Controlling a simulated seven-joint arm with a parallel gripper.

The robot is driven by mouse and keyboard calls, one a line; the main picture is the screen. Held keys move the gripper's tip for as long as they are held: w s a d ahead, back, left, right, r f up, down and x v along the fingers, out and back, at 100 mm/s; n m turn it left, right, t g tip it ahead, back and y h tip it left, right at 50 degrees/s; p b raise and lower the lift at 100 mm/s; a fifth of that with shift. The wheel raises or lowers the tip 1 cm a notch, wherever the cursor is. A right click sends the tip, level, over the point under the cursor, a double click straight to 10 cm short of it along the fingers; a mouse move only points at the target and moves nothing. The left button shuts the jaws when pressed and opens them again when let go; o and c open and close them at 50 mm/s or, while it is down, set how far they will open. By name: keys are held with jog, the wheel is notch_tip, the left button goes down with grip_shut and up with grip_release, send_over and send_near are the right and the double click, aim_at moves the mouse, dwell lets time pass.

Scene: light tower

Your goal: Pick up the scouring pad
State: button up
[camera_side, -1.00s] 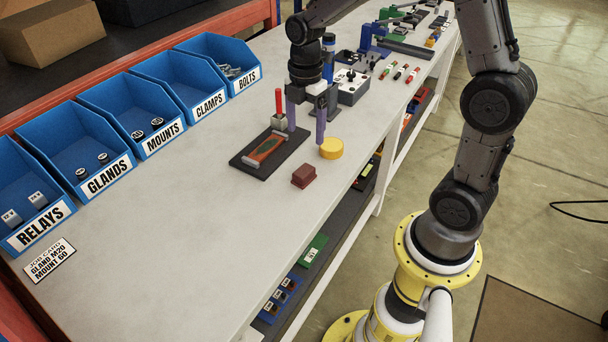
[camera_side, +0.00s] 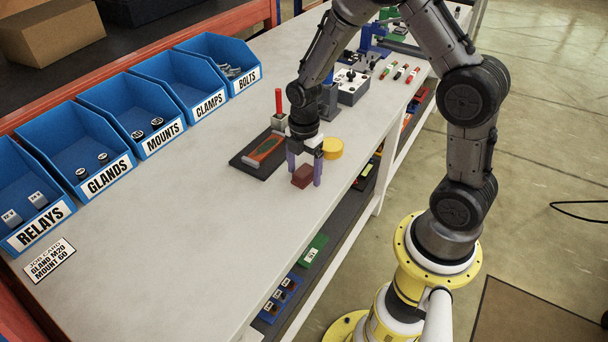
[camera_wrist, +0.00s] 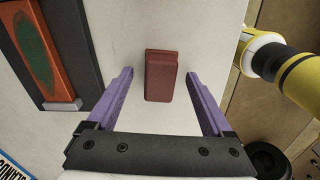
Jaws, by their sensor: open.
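The scouring pad is a small dark red block (camera_side: 303,176) on the light bench top, near its front edge. In the wrist view the pad (camera_wrist: 161,76) lies between the two purple fingers, with a gap on each side. My gripper (camera_side: 305,172) is open and empty, pointing down over the pad, with one finger on either side of it. In the wrist view my gripper (camera_wrist: 161,78) shows both fingers apart and not touching the pad.
A black tray (camera_side: 243,160) with an orange and green piece lies left of the gripper. A yellow round block (camera_side: 333,148) stands close behind it. Blue labelled bins (camera_side: 110,112) line the back.

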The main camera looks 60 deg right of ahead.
jog(key=shift+f, duration=0.15)
grip_shut()
dwell(0.4)
jog(key=shift+r, duration=0.4)
notch_tip(320, 180, up, 2)
jog(key=shift+w+r, duration=0.1)
jog(key=s+a+r, duration=0.2)
jog(key=s+r, duration=0.8)
jog(key=s, duration=0.4)
jog(key=shift+a, duration=0.15)
